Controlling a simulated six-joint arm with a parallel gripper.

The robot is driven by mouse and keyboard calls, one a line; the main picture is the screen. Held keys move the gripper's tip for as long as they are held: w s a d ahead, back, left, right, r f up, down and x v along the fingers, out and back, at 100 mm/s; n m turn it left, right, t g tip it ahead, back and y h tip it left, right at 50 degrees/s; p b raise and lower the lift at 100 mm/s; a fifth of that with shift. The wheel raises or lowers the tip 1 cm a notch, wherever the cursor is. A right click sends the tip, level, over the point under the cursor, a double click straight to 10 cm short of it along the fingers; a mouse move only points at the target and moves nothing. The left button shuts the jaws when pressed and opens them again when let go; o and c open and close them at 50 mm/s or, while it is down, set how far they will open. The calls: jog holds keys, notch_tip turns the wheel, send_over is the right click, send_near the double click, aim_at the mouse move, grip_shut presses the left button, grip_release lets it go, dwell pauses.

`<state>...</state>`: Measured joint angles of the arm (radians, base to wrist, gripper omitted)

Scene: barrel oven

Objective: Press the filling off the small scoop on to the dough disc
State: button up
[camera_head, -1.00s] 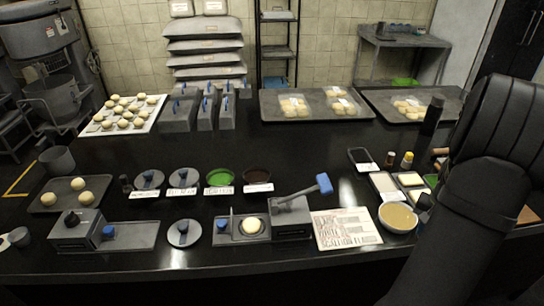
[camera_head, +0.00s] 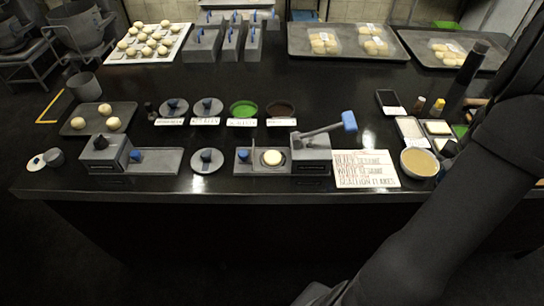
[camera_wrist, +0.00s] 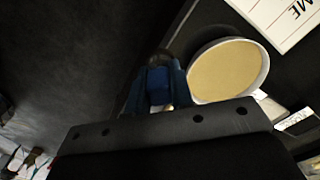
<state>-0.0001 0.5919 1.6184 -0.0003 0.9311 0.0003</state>
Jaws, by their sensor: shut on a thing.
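The pale dough disc (camera_head: 273,157) sits on a grey press station (camera_head: 256,168) at the middle front of the counter, beside a blue-ended lever (camera_head: 349,121). A bowl of tan filling (camera_head: 420,162) stands at the right front; it also shows close up in the wrist view (camera_wrist: 228,70). My gripper (camera_wrist: 158,88) is shut in the wrist view, beside the bowl, with blue parts at its tips. It holds a thing that hardly shows, seemingly the small scoop; its dark end (camera_wrist: 160,57) is unclear. Whether filling lies on it cannot be told. In the head view my arm hides the gripper.
A printed card (camera_head: 365,168) lies between the station and the bowl. Small trays and bottles (camera_head: 437,107) stand behind the bowl. A grey dough tray (camera_head: 75,124) is at left; labelled dishes (camera_head: 243,108) line the middle.

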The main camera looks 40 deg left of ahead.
dwell(0.7)
jog(key=s+a+r, duration=0.2)
jog(key=a+r, duration=0.1)
jog(key=a, duration=0.9)
jog(key=s+a+r+n, duration=0.1)
jog(key=s+a+r, duration=0.15)
jog(key=a, duration=0.85)
jog(key=s+a+r, duration=0.1)
jog(key=a+r, duration=0.3)
jog(key=a, duration=0.8)
jog(key=n, duration=0.5)
send_over(272, 157)
notch_tip(272, 157, down, 4)
jog(key=shift+w+f, duration=0.1)
jog(key=shift+f, duration=2.75)
jog(key=shift+f, duration=0.6)
jog(key=shift+r, duration=0.1)
notch_tip(272, 157, up, 7)
